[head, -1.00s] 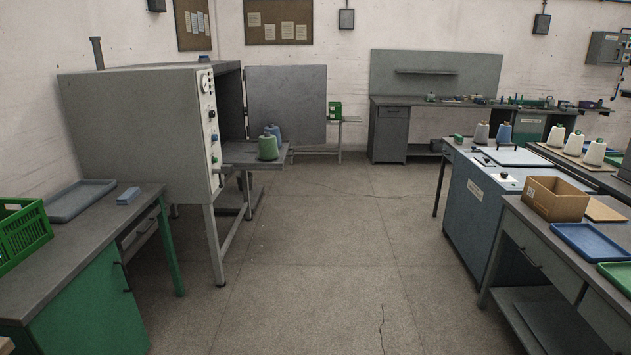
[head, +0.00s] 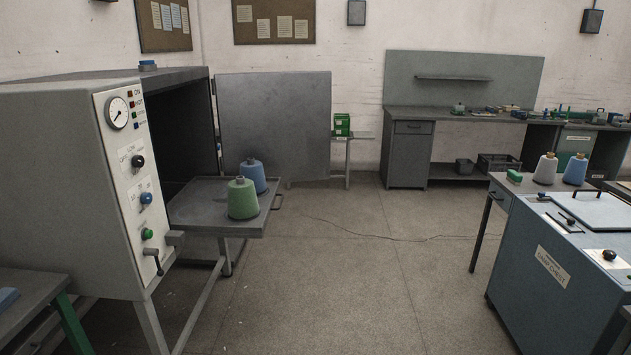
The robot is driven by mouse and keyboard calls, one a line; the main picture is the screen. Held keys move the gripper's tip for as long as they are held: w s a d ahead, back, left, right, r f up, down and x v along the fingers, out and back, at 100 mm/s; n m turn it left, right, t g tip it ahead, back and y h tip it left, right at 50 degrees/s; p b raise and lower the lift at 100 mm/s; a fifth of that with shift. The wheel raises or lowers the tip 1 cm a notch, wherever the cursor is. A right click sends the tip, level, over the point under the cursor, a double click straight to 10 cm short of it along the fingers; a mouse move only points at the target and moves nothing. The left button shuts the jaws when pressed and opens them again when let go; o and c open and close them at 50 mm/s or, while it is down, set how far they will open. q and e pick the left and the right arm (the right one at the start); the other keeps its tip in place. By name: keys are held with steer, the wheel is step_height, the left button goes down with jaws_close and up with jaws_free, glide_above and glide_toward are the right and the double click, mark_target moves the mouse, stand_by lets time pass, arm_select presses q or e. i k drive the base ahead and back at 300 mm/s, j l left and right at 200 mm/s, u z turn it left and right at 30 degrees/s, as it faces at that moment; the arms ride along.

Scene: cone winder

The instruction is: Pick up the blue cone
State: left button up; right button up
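A blue cone (head: 253,176) stands upright on the grey pull-out tray (head: 190,211) in front of the open oven-like cabinet at the left. A green cone (head: 242,199) stands in front of it and hides part of its lower left side. Neither of my grippers shows in the head view.
The grey cabinet (head: 55,185) with its control panel fills the left, its door (head: 275,125) swung open behind the tray. The blue-grey machine (head: 540,275) stands at the right. The floor (head: 350,275) between them is clear apart from a thin dark line.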

mark_target(251, 168)
steer(key=i+u, duration=0.15)
steer(key=i, duration=0.35)
steer(key=i+l+u, duration=0.1)
steer(key=i, duration=0.35)
steer(key=i+l+u, duration=0.15)
steer(key=i, duration=0.35)
steer(key=i+l+u, duration=0.15)
steer(key=i, duration=0.3)
steer(key=i+l+u, duration=0.2)
steer(key=i+u, duration=0.2)
steer(key=i+l+u, duration=0.25)
steer(key=u, duration=0.2)
steer(key=i+l+u, duration=0.25)
steer(key=l+u, duration=0.15)
steer(key=l, duration=0.15)
steer(key=i+l+u, duration=0.15)
steer(key=l+u, duration=0.25)
steer(key=i+l+u, duration=0.1)
steer(key=l+u, duration=0.35)
steer(key=l, duration=0.15)
steer(key=l+u, duration=0.25)
steer(key=l, duration=0.4)
steer(key=i, duration=0.05)
